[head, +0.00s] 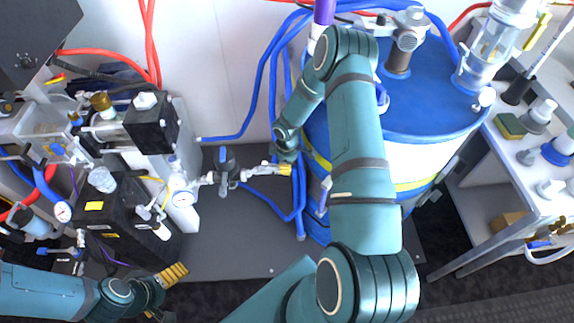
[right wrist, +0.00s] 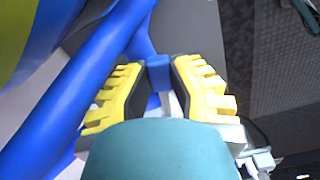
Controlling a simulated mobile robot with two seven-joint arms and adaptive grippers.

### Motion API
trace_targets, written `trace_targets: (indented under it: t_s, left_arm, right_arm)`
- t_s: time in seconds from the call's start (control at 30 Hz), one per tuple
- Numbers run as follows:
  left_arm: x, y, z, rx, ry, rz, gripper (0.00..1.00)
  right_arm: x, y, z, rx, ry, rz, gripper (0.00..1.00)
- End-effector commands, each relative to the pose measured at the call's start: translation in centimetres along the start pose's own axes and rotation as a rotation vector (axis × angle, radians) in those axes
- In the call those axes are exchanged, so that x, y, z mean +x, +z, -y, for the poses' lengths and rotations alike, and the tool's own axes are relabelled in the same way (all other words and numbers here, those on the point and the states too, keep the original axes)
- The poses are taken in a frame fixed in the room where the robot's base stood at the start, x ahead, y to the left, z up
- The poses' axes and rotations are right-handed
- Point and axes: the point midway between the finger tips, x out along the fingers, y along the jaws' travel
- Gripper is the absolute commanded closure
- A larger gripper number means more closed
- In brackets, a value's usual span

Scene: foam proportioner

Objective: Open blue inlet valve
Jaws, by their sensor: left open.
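A pale metal part shows below that piece. I cannot tell if both fingers press on it. The head view does not show clearly which valve it belongs to. A metal pipe (head: 255,171) runs left from there to a dark fitting with a blue top (head: 225,155). My left gripper (head: 172,275) is open and empty at lower left.
The large blue drum (head: 430,105) stands behind my right arm. Blue hoses (head: 262,95) hang beside it. A pump unit with gauges (head: 182,198) stands at left. A white table (head: 500,190) with small parts is at right. The grey plate (head: 235,235) is mostly clear.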

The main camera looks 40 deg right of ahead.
Motion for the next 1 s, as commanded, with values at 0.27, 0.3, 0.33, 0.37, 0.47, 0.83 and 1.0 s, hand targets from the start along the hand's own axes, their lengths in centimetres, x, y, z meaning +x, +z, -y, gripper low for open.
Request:
trace_targets:
  t_s: [0.27, 0.3, 0.33, 0.37, 0.47, 0.83, 1.0]
  left_arm:
    - [0.0, 0.0, 0.0, 0.0, 0.0, 0.0, 0.0]
    - [0.0, 0.0, 0.0, 0.0, 0.0, 0.0, 0.0]
    - [0.0, 0.0, 0.0, 0.0, 0.0, 0.0, 0.0]
    - [0.0, 0.0, 0.0, 0.0, 0.0, 0.0, 0.0]
    - [0.0, 0.0, 0.0, 0.0, 0.0, 0.0, 0.0]
    - [0.0, 0.0, 0.0, 0.0, 0.0, 0.0, 0.0]
    - [0.0, 0.0, 0.0, 0.0, 0.0, 0.0, 0.0]
  right_arm:
    - [0.1, 0.0, 0.1, 0.0, -0.001, 0.0, 0.47]
    - [0.1, 0.0, 0.1, 0.0, -0.001, 0.0, 0.47]
    - [0.0, 0.0, 0.1, 0.0, -0.001, 0.0, 0.47]
    - [0.0, 0.0, 0.0, 0.0, -0.001, 0.0, 0.47]
    - [-0.4, 0.0, 0.0, 0.001, 0.001, -0.001, 0.47]
    - [-6.8, -0.1, -0.1, 0.001, 0.003, -0.003, 0.47]
    - [-9.8, 0.0, 0.0, 0.0, 0.002, -0.001, 0.47]
